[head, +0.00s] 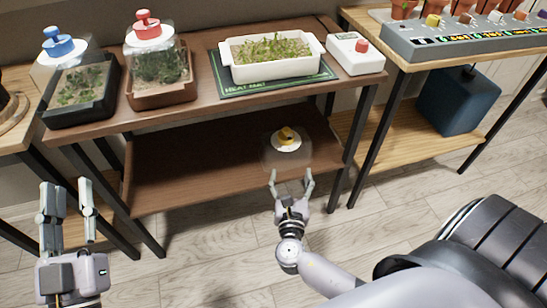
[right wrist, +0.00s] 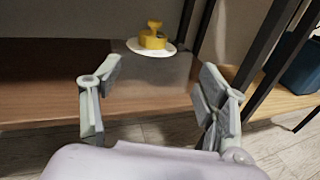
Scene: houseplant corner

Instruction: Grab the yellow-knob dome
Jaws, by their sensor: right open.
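The yellow-knob dome (head: 287,143) is a clear cover with a white disc and a yellow knob on top. It stands on the lower shelf (head: 205,165) of the brown table, near the right end. In the right wrist view the dome (right wrist: 154,40) is beyond the fingers, between them. My right gripper (head: 291,178) is open and empty just in front of the dome, apart from it; its fingers also show in the right wrist view (right wrist: 150,85). My left gripper (head: 70,187) is open and empty at the lower left, away from the shelf.
On the table top are a blue-knob dome (head: 58,42) and a red-knob dome (head: 148,24) over planters, a white tray of sprouts (head: 270,73) on a heat mat, and a white box with a red button (head: 355,55). Dark table legs flank the shelf. A blue container (head: 459,100) stands right.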

